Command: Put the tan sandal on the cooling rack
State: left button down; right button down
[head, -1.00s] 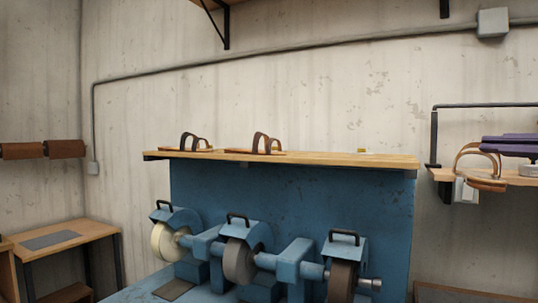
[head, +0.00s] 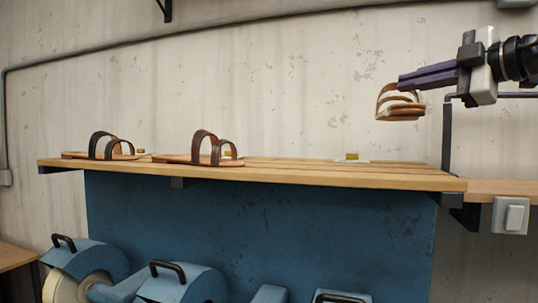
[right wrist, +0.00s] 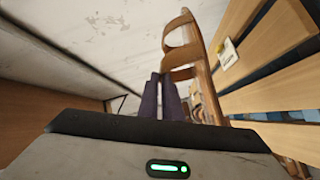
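The tan sandal (head: 400,112), with light brown straps, hangs in the air at the upper right of the head view. My right gripper (head: 402,82) has its purple fingers shut on its strap. In the right wrist view the sandal (right wrist: 203,75) stands beyond and beside the closed fingers (right wrist: 160,80). My left gripper is not in view.
A dark-strapped sandal (head: 100,150) and a brown-strapped sandal (head: 208,152) occupy the rack's left and middle. A small card with a yellow piece (head: 351,158) lies at the back of the free right part. A wall shelf (head: 500,190) adjoins at right.

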jog(key=shift+s+r, duration=0.2)
jog(key=shift+s, duration=0.25)
notch_tip(320, 180, down, 5)
jog(key=shift+f, duration=0.15)
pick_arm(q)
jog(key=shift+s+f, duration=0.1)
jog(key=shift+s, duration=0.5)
pick_arm(e)
notch_tip(320, 180, down, 5)
jog(key=shift+r, duration=0.2)
jog(key=c, duration=1.9)
grip_release()
jog(key=shift+f, duration=0.15)
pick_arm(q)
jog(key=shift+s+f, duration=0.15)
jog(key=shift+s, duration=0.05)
